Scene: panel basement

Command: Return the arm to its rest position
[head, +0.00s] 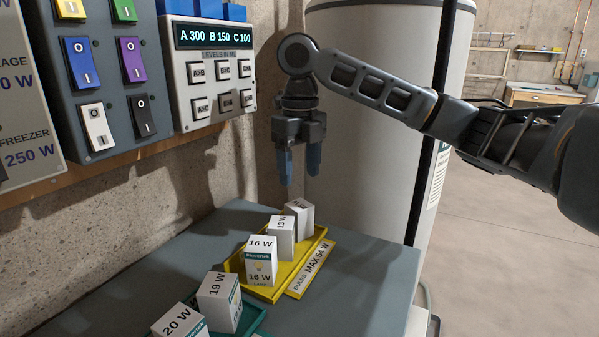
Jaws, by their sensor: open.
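My gripper (299,168) hangs with its fingers pointing down, above the back end of the yellow tray (258,292). It is open, with a gap between the two bluish fingertips and nothing held. My arm (375,88) reaches in from the right, passing in front of the large pale tank. In the yellow tray stand a 16 W box (261,262), a 13 W box (281,238) and a third white box (300,218), whose label is hard to read. The fingertips appear above and apart from the boxes.
A green tray (250,318) holds a 19 W box (219,300) and a 20 W box (180,322) at front left. A switch panel (110,90) and a display unit (214,70) are on the left wall. The tank (375,150) stands behind the grey table (375,275). Open floor lies right.

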